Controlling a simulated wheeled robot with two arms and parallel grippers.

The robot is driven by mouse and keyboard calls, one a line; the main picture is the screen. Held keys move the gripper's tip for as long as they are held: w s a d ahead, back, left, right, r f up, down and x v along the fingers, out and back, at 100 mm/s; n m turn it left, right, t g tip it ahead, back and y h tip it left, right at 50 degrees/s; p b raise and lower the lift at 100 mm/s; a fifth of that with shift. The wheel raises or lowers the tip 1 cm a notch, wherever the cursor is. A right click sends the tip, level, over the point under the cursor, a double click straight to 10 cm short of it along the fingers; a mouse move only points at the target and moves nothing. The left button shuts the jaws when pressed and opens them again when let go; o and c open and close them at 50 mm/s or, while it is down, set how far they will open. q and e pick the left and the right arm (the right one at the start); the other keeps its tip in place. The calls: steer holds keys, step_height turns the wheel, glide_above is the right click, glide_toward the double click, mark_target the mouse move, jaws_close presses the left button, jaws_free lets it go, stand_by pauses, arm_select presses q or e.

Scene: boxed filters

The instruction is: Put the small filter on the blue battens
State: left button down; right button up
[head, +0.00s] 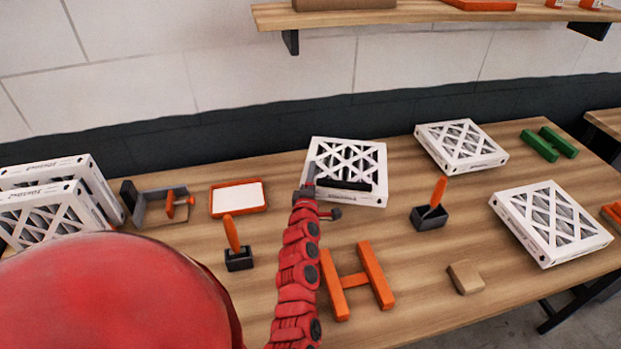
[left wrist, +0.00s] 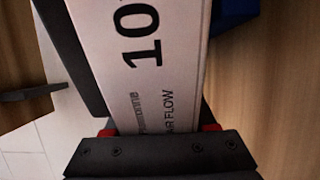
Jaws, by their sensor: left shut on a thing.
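A white boxed filter (head: 381,165) with a lattice face is at the back middle of the table in the head view. My left gripper (head: 343,184) is shut on its near side. In the left wrist view the held filter (left wrist: 145,60) shows its printed edge with "10" and "AR FLOW". A blue piece (left wrist: 233,12), seemingly part of the blue battens, shows beside and behind it. The head view shows no blue battens; the held filter may hide them. Whether the filter touches them I cannot tell. My right gripper is not in view.
Other filters lie at back right (head: 462,146) and right (head: 552,222); several stand at left (head: 50,208). Orange battens (head: 372,273), green battens (head: 541,145), a wooden block (head: 466,277), an orange tray (head: 238,212) and two dark holders (head: 430,218) (head: 239,261) are around. A shelf (head: 420,13) hangs above.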

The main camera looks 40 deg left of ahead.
arm_select(q)
steer(key=shift+w+a+f, duration=0.15)
steer(key=shift+w+a, duration=0.15)
steer(key=shift+a, duration=0.3)
step_height(320, 180, down, 3)
steer(key=shift+d+r+p, duration=0.1)
steer(key=shift+r+p, duration=0.05)
steer(key=shift+p, duration=0.2)
steer(key=shift+f, duration=0.3)
steer(key=shift+f, duration=0.1)
steer(key=shift+f+b, duration=0.15)
steer(key=shift+b, duration=0.15)
steer(key=shift+c, duration=1.1)
jaws_free()
steer(key=shift+r, duration=0.2)
